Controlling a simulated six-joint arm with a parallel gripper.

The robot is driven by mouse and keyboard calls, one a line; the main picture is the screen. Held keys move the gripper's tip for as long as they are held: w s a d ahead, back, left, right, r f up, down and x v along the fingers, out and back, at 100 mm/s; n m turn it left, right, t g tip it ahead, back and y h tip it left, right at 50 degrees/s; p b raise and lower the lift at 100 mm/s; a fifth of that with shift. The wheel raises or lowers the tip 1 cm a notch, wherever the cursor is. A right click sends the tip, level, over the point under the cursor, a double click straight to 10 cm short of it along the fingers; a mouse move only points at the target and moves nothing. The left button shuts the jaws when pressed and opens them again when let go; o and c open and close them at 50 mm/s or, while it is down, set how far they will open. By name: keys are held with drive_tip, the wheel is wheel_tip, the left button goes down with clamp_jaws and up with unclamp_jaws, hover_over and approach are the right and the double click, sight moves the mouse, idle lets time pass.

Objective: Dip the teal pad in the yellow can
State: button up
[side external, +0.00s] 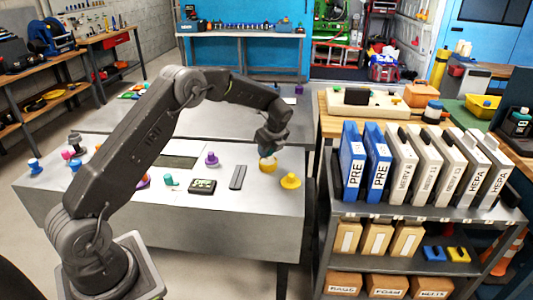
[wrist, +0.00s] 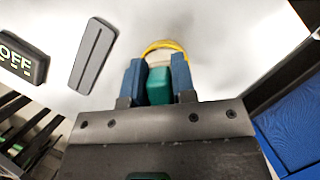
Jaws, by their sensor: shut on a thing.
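My gripper (wrist: 158,75) is shut on the teal pad (wrist: 159,88), which shows as a teal block between the two blue fingers. The yellow can (side external: 268,167) stands on the grey table, directly below my gripper (side external: 268,150) in the side view. In the wrist view the can's yellow rim (wrist: 165,43) arcs just beyond the fingertips, with a pale area inside it. The pad's lower end is hidden by the fingers and can, so I cannot tell whether it is inside the can or just above it.
A yellow knobbed piece (side external: 290,181) stands close right of the can. A grey bar (side external: 238,177), a dark sign (side external: 202,186), a purple piece (side external: 211,159) and a small teal piece (side external: 171,180) lie to the left. A shelf cart with upright filters (side external: 428,170) stands beyond the table's right edge.

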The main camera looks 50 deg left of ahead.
drive_tip(key=shift+r, duration=2.7)
